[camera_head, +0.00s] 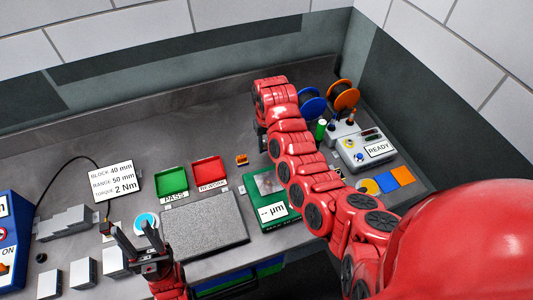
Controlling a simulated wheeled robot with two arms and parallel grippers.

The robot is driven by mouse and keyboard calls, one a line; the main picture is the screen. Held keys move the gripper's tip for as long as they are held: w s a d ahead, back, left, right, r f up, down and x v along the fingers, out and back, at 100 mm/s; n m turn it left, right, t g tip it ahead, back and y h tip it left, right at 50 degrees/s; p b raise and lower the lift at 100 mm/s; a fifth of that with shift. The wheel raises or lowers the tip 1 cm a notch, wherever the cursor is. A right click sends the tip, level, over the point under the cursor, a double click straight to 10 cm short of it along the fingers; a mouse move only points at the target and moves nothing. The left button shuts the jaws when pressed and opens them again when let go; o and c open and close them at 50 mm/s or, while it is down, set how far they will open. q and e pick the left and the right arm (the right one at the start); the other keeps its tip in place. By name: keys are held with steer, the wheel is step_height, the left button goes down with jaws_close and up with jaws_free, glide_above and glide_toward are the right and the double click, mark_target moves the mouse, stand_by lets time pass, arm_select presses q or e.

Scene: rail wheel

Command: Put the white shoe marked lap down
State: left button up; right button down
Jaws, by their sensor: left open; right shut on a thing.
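My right arm reaches across the table. Its gripper (262,138) points down behind the arm's upper end and shows only as a dark sliver; it is shut, but what it holds is hidden. I cannot pick out a shoe marked lap. Several pale blocks (83,273) stand at the front left, with no readable mark from here. My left gripper (133,230) is open and empty, fingers up and apart, in front of the blue-and-white round piece (146,222) and left of the grey plate (205,228).
A green PASS tray (172,179) and red tray (209,171) lie behind the plate. A small orange block (242,159) lies right of them. A green gauge (268,212) reads "-- µm". Spools (342,96) and a READY box (364,150) stand right.

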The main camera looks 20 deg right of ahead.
mark_target(267, 158)
steer(key=shift+f+b, duration=0.65)
steer(key=shift+f, duration=1.7)
steer(key=shift+f, duration=0.15)
steer(key=shift+c, duration=1.8)
jaws_free()
